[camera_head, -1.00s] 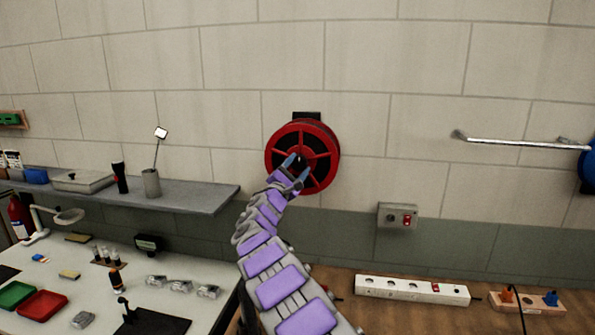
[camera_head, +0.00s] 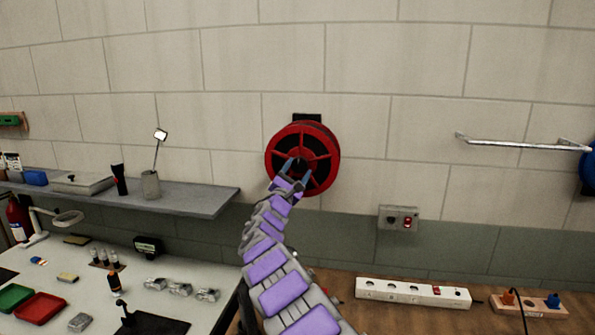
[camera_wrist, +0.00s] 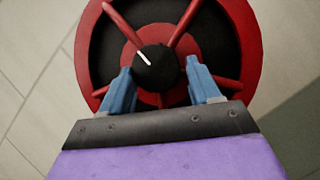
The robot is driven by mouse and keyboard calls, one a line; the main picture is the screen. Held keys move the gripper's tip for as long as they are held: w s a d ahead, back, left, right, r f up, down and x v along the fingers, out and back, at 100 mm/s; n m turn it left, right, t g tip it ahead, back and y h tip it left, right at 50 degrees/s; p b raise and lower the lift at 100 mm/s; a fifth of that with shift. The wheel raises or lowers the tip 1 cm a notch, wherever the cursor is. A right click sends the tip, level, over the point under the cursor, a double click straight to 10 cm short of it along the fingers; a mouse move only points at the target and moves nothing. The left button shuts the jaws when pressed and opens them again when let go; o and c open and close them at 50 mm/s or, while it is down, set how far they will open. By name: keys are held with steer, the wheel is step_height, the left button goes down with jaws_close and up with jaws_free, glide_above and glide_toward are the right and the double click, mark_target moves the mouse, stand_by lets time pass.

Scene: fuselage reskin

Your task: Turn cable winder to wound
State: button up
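The cable winder (camera_head: 327,143) is a red spoked reel with a dark inside, mounted on the block wall. It also fills the upper part of the wrist view (camera_wrist: 245,60). At its hub sits a black round knob (camera_wrist: 156,69) with a white pointer line slanting to the upper left. My gripper (camera_head: 297,168) is in front of the reel. In the wrist view its two blue fingers (camera_wrist: 157,80) are apart, one on each side below the knob, with nothing held. Whether the fingertips touch the reel face I cannot tell.
A grey shelf (camera_head: 200,197) with a cup and torch is on the left, above a white table (camera_head: 75,285). A grey switch box (camera_head: 398,218) is on the wall at right. A white power strip (camera_head: 412,291) lies on the wooden bench below. A metal rail (camera_head: 520,144) is farther right.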

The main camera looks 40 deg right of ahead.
steer(key=shift+o, duration=0.7)
steer(key=shift+w+f, duration=0.1)
steer(key=shift+w, duration=0.05)
steer(key=shift+o, duration=1)
steer(key=shift+s+d+r, duration=0.1)
steer(key=shift+s+r, duration=0.15)
steer(key=shift+r, duration=0.05)
steer(key=p+v, duration=0.1)
steer(key=v, duration=1.6)
steer(key=shift+a+f+p, duration=0.15)
steer(key=shift+a+p, duration=0.15)
steer(key=shift+p, duration=0.1)
steer(key=shift+d, duration=0.1)
